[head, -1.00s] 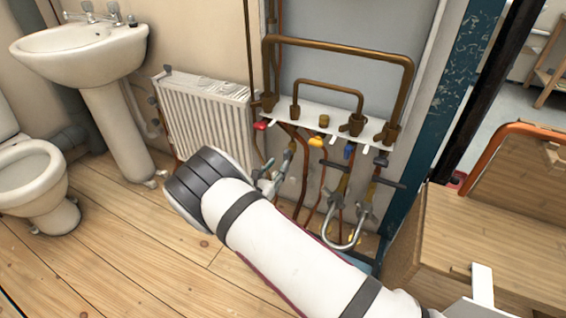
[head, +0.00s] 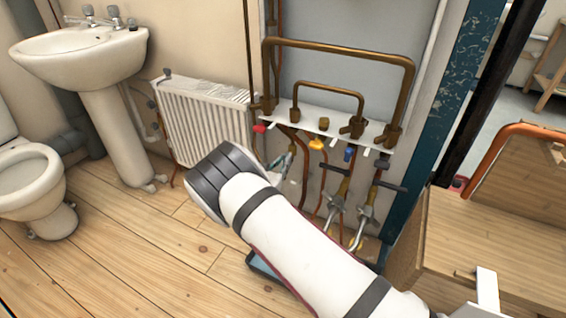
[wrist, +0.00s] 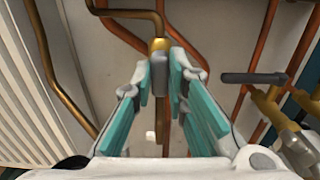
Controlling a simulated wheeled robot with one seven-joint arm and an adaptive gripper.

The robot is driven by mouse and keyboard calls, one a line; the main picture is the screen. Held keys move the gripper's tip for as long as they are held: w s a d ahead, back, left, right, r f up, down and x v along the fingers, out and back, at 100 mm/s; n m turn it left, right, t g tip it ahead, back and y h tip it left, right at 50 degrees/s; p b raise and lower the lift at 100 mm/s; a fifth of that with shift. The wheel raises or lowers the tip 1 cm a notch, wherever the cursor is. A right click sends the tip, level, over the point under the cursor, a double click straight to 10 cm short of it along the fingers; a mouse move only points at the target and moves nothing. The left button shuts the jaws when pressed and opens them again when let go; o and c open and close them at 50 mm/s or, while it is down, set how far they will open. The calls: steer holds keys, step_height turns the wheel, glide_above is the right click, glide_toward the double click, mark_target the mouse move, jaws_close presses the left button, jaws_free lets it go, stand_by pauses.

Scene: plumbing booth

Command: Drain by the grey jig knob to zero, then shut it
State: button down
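A small grey part, which looks like the grey knob (wrist: 159,72), hangs under a brass fitting (wrist: 159,46) in the wrist view. My gripper (wrist: 160,78), with teal pads, has a fingertip on either side of it. Whether the pads touch it or leave a thin gap is not clear. In the head view my gripper (head: 284,161) is mostly hidden behind my wrist, just below the left part of the white valve plate (head: 308,117). The grey knob is hidden there, and no gauge reading is legible.
A white radiator (head: 205,122) stands close at the left. Copper pipes (head: 340,42) rise above the plate. Grey clamp-like parts (head: 337,201) hang right of my gripper. A blue tray (head: 262,266) lies on the floor behind my arm. A wooden bench (head: 480,235) stands at the right.

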steer(key=shift+m, duration=0.3)
steer(key=shift+s+d+f+m+b, duration=0.1)
steer(key=shift+f+m+b, duration=0.05)
steer(key=shift+m, duration=4.15)
steer(key=shift+s+d+f+m+b, duration=0.1)
steer(key=shift+m+b, duration=0.05)
steer(key=shift+m, duration=4.15)
steer(key=c, duration=1.6)
jaws_free()
steer(key=shift+w, duration=0.1)
